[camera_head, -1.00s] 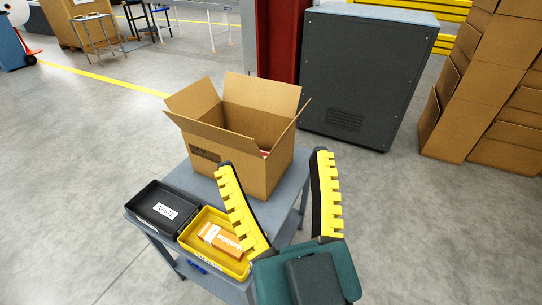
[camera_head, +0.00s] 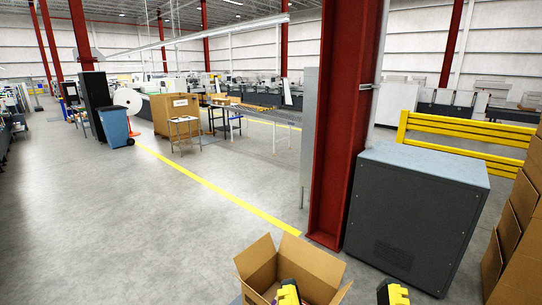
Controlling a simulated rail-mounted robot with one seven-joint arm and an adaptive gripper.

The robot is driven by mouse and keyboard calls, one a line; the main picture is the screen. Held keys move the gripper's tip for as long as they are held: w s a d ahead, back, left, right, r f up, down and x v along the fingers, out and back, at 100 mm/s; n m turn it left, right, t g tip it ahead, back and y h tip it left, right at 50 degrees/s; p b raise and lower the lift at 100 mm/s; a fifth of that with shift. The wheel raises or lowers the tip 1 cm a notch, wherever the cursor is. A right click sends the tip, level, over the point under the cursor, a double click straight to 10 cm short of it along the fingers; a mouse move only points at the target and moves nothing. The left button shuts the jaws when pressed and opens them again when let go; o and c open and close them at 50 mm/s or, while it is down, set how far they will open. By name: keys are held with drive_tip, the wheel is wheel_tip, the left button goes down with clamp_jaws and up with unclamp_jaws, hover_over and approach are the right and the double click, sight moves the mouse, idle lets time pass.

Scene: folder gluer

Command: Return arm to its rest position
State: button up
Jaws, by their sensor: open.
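My gripper (camera_head: 340,292) shows at the bottom edge. Only the tips of its two yellow-padded fingers are in view, set wide apart with nothing visible between them. The left fingertip overlaps the open cardboard box (camera_head: 318,268) in the picture, and the right fingertip is to the right of the box. I cannot tell the gap in depth between finger and box. The box's flaps are spread, and its lower part is cut off by the frame. The rest of my arm is out of view.
A dark grey cabinet (camera_head: 415,225) stands right of a red column (camera_head: 342,130). Stacked cartons (camera_head: 515,235) line the right edge, with a yellow guard rail (camera_head: 465,128) behind. Open grey floor (camera_head: 130,220) lies to the left, with a yellow line (camera_head: 215,188) across it.

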wheel_tip(320, 180, up, 12)
drive_tip(key=p, duration=0.9)
drive_tip(key=shift+r, duration=0.1)
idle(0.5)
wheel_tip(320, 180, down, 63)
drive_tip(key=b, duration=6.3)
